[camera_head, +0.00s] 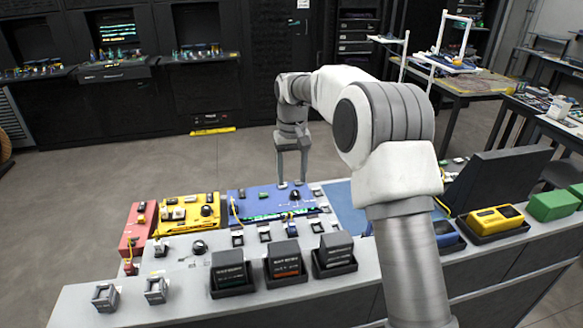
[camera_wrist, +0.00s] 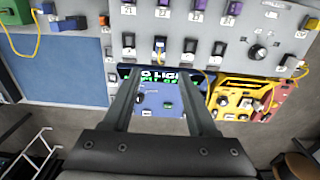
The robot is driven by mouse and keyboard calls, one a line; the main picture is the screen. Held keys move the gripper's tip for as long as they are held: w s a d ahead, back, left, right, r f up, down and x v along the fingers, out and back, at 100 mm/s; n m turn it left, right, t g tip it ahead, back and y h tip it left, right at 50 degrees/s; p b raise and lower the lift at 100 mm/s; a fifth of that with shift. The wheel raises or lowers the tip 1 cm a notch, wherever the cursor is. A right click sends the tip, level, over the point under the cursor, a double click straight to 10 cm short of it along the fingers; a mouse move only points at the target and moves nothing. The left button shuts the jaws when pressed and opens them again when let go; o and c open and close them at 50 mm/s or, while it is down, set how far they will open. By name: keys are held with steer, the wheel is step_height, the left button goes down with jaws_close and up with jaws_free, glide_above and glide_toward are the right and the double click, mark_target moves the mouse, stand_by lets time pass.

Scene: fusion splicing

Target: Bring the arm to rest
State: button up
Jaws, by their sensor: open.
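My gripper (camera_head: 292,184) hangs from my raised arm, pointing down over the far edge of the work console (camera_head: 100,288). Its two fingers are apart with nothing between them. In the wrist view, the open fingers (camera_wrist: 160,82) frame the blue panel (camera_wrist: 152,97). My arm hides part of the console's middle right.
A yellow panel (camera_head: 187,212) and a red panel (camera_head: 138,228) stand left of the blue one. Several black bins line the console's front, with a yellow device (camera_head: 494,219) and green boxes (camera_head: 553,205) at right. Open floor (camera_head: 90,185) lies behind.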

steer(key=s+d+r+m+t, duration=0.1)
steer(key=s+d+r, duration=0.3)
steer(key=s+r, duration=0.35)
steer(key=s+d+r+t, duration=0.2)
steer(key=s+d+r, duration=0.2)
steer(key=s+r, duration=0.4)
steer(key=s+d+f+t, duration=0.1)
steer(key=s+d+f, duration=0.1)
steer(key=s, duration=0.8)
steer(key=s+d+f+m+t, duration=0.1)
steer(key=s+d+f, duration=0.1)
steer(key=s, duration=0.7)
steer(key=shift+s+d+f+t, duration=0.15)
steer(key=shift+s+t, duration=0.15)
steer(key=shift+s, duration=0.1)
steer(key=shift+s+f, duration=0.15)
steer(key=shift+s, duration=0.05)
steer(key=shift+c, duration=0.7)
steer(key=shift+s, duration=0.1)
